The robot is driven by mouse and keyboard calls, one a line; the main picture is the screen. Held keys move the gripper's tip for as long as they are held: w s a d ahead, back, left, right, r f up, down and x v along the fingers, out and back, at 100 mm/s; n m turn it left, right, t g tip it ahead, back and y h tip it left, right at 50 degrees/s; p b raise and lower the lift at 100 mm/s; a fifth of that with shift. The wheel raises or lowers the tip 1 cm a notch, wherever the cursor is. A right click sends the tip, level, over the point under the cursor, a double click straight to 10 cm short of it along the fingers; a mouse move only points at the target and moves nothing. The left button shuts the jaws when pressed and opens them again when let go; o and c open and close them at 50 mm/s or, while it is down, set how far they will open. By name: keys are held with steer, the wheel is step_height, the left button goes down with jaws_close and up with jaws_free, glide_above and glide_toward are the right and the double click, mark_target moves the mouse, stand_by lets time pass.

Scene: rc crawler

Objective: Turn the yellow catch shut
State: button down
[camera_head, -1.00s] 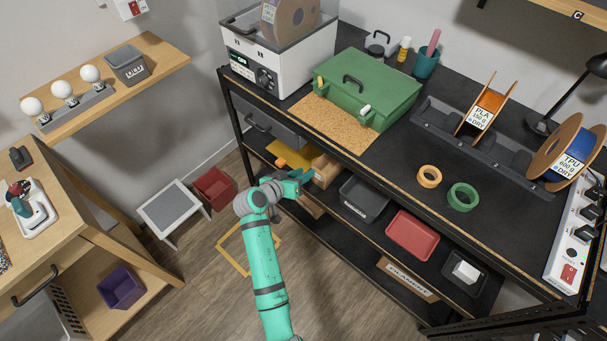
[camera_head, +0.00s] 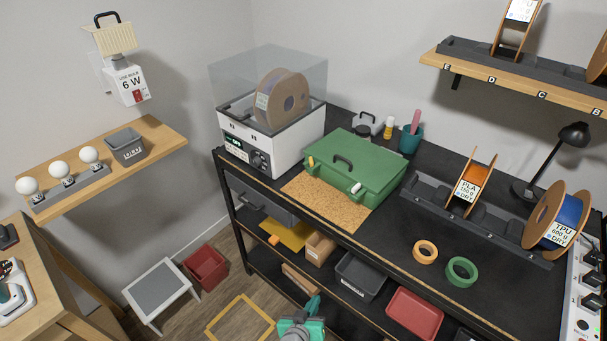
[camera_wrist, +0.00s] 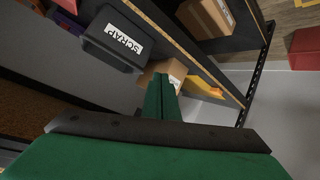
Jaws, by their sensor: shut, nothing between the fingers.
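A green case (camera_head: 365,163) with a dark top handle stands, lid down, on a cork mat on the black workbench in the head view. A small yellow catch (camera_head: 311,162) is at the left of its front and a white catch (camera_head: 356,188) at the right. I cannot tell from this size how the yellow catch is turned. My gripper (camera_head: 313,303) is low at the bottom of the head view, below the bench top and well apart from the case. In the wrist view its green fingers (camera_wrist: 160,92) are shut and empty. The wrist view does not show the catch.
The cork mat (camera_head: 324,204) reaches the bench's front edge. A white dryer box (camera_head: 270,135) stands left of the case, and a spool rack (camera_head: 480,222) stands right. The lower shelf holds a grey SCRAP bin (camera_head: 360,278) and a red tray (camera_head: 414,312). Bench room before the rack is partly clear.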

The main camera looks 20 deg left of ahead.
steer(key=s+d+r+y, duration=0.1)
steer(key=s+d, duration=0.2)
steer(key=s, duration=0.5)
steer(key=s+d+r+y, duration=0.1)
steer(key=s+d, duration=0.1)
steer(key=s, duration=0.6)
steer(key=s+r+t, duration=0.3)
steer(key=s+r, duration=0.5)
steer(key=r, duration=0.3)
steer(key=n+t+y, duration=0.2)
steer(key=n+t, duration=0.1)
steer(key=n, duration=1.4)
glide_toward(311, 164)
steer(key=s+a, duration=0.4)
steer(key=a, duration=0.1)
steer(key=w, duration=0.3)
steer(key=w+a, duration=0.1)
steer(key=w, duration=0.5)
steer(key=shift+w+a+f, duration=0.15)
steer(key=shift+a+f, duration=0.1)
steer(key=shift+f, duration=0.1)
steer(key=d, duration=0.1)
steer(key=w+d, duration=0.1)
steer(key=d, duration=0.1)
steer(key=shift+w+d, duration=0.35)
steer(key=shift+w, duration=0.05)
steer(key=shift+a, duration=0.1)
